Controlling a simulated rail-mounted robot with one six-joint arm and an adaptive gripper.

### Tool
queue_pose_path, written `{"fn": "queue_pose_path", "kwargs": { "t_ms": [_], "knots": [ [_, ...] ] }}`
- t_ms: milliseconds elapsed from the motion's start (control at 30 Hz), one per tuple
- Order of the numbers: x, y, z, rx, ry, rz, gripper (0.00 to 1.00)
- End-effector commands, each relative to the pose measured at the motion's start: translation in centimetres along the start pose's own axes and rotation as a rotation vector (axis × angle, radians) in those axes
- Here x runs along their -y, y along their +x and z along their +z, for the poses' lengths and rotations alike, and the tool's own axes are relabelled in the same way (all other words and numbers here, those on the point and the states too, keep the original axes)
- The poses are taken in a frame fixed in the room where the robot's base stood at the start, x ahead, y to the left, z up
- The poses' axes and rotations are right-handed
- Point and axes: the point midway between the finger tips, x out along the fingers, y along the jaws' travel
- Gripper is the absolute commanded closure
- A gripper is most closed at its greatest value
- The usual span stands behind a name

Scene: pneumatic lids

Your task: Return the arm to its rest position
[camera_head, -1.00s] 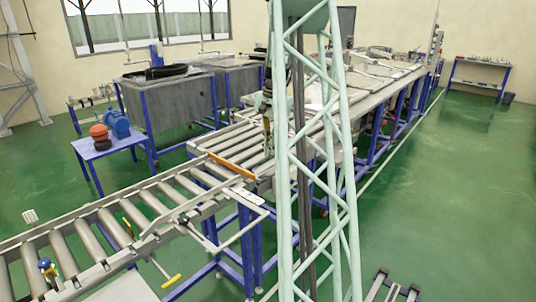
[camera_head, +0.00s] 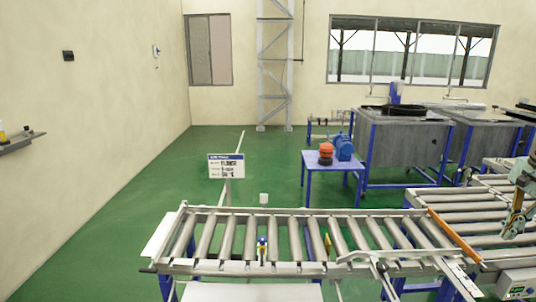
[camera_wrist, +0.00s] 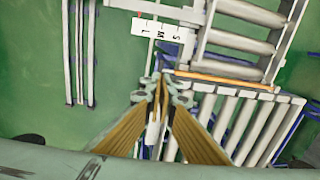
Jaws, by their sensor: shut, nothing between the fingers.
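My gripper (camera_wrist: 161,88) is shut and empty in the wrist view, its fingertips meeting above the conveyor area with floor and rollers below. In the head view my gripper (camera_head: 513,228) hangs at the right edge above the right-hand roller conveyor (camera_head: 455,212), partly cut off by the frame. It looks apart from the rollers. Most of my arm is out of the head view.
A roller conveyor (camera_head: 238,267) crosses the front, with an orange bar (camera_head: 455,236) at its right end. A blue table (camera_head: 333,161) carries a red-orange object and a blue motor. Grey tanks (camera_head: 402,142) stand behind. Green floor lies open at left.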

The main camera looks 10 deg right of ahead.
Motion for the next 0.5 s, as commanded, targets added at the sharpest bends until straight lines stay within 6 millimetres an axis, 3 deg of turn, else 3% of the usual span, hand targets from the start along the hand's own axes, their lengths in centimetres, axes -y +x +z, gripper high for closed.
{"fn": "queue_pose_path", "kwargs": {
  "t_ms": [500],
  "knots": [
    [6.0, -6.6, 12.7, -0.046, -0.231, -0.081, 1.0]
  ]
}}
